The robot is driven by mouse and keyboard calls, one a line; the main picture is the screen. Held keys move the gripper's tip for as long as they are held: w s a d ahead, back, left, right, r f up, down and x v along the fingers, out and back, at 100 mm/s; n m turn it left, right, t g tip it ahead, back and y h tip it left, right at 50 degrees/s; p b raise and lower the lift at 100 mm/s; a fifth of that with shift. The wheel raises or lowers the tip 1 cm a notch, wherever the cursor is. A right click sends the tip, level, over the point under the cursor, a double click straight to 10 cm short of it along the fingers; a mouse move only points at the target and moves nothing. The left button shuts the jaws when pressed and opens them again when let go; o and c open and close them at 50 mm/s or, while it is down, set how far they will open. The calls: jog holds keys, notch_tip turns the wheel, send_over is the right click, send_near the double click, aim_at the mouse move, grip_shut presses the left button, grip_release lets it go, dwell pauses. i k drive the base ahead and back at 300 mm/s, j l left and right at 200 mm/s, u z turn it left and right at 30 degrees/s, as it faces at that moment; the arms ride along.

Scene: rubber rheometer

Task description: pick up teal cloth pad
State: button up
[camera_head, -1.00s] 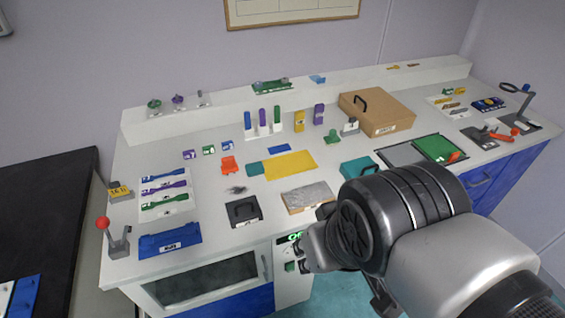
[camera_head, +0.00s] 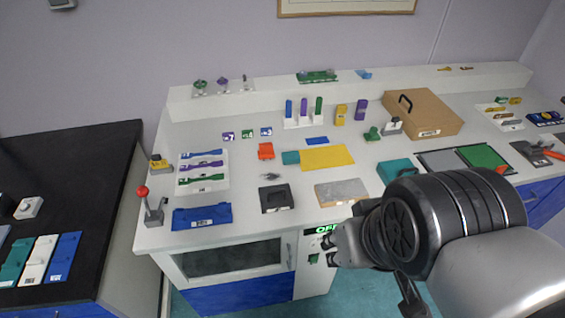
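A small flat teal pad (camera_head: 290,157) lies on the white bench, at the left edge of a yellow sheet (camera_head: 327,157). A thicker teal block (camera_head: 396,171) lies further right, partly behind my arm. A flat teal piece (camera_head: 14,261) lies on the black table at the far left, cut by the picture edge. The frame does not settle which of them is cloth. My gripper (camera_head: 331,250) is low in front of the bench, apart from all three. Its fingers are small and dark, so whether they are open is unclear, and I see nothing held.
A grey slab (camera_head: 342,192), a black tray (camera_head: 276,198) and a blue tray (camera_head: 202,217) line the bench front. A red-knobbed lever (camera_head: 147,205) stands at its left corner. White and blue pieces (camera_head: 62,259) lie on the black table (camera_head: 75,165), whose middle is clear.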

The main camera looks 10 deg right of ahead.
aim_at(293, 157)
jog(key=i+j+z, duration=0.15)
jog(key=i+j, duration=0.3)
jog(key=i+j+z, duration=0.1)
jog(key=i+j, duration=0.3)
jog(key=j, duration=0.1)
